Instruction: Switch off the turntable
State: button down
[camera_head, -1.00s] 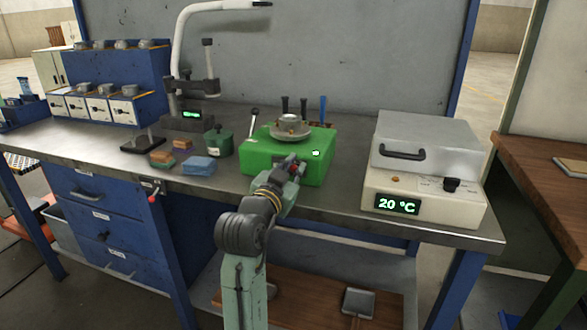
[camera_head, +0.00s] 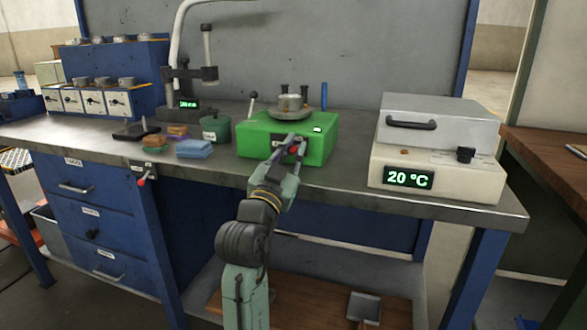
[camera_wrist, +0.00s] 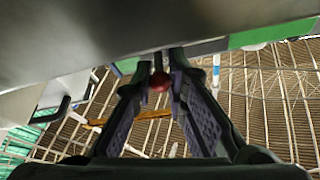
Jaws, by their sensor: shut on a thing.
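The turntable is a green box (camera_head: 255,137) on the bench, with a round grey plate (camera_head: 313,110) on top and a metal cylinder (camera_head: 290,102) standing on the plate. A small lit display (camera_head: 317,129) sits on the box. My gripper (camera_head: 290,143) is at the front face of the box. In the wrist view, my gripper's fingers (camera_wrist: 163,72) are shut on a red knob (camera_wrist: 159,82) between them. The fingers largely hide the knob in the head view. I cannot tell its switch position.
A cream heater (camera_head: 430,170) showing 20 °C stands to the right. A green pot (camera_head: 216,131), a blue sponge (camera_head: 194,149) and a stand with a display (camera_head: 187,104) are to the left. A red-tipped lever (camera_head: 142,181) sticks out at the bench's front edge.

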jog(key=shift+f+t+b, duration=0.4)
jog(key=shift+f+b, duration=0.15)
jog(key=shift+b, duration=0.65)
jog(key=shift+r+t+h+b, duration=0.2)
jog(key=shift+t+h+b, duration=0.1)
jog(key=shift+b, duration=0.45)
jog(key=shift+r, duration=0.1)
jog(key=c, duration=1.6)
grip_release()
jog(key=shift+o, duration=0.2)
jog(key=v, duration=1.2)
